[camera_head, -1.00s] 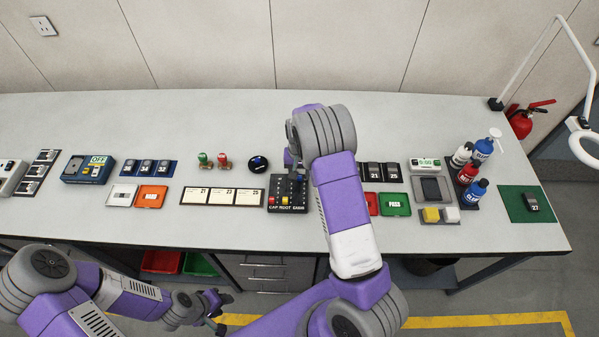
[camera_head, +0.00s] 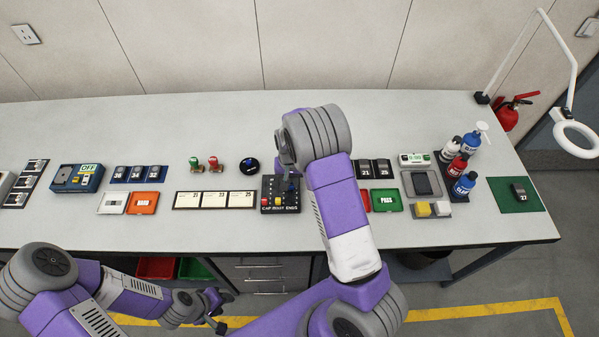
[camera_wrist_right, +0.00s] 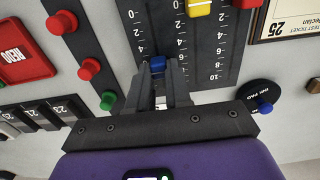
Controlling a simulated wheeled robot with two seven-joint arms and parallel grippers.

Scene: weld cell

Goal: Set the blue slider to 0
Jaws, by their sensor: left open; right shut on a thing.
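The black slider panel (camera_head: 269,184) stands on the bench, partly hidden by my right arm in the head view. In the right wrist view, its blue slider knob (camera_wrist_right: 158,64) sits in a slot, low in the picture near the high-number end of the upside-down scale; its exact reading is unclear. My right gripper (camera_wrist_right: 160,76) is shut on this knob, with a finger on each side. A yellow knob (camera_wrist_right: 199,8) is in the neighbouring slot, higher in the picture. My left gripper (camera_head: 224,310) is open and empty, low in front of the bench.
A red knob (camera_wrist_right: 246,3) is on the same panel. A panel with red and green buttons (camera_wrist_right: 88,68) lies beside it. Bare bench (camera_head: 200,120) lies behind.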

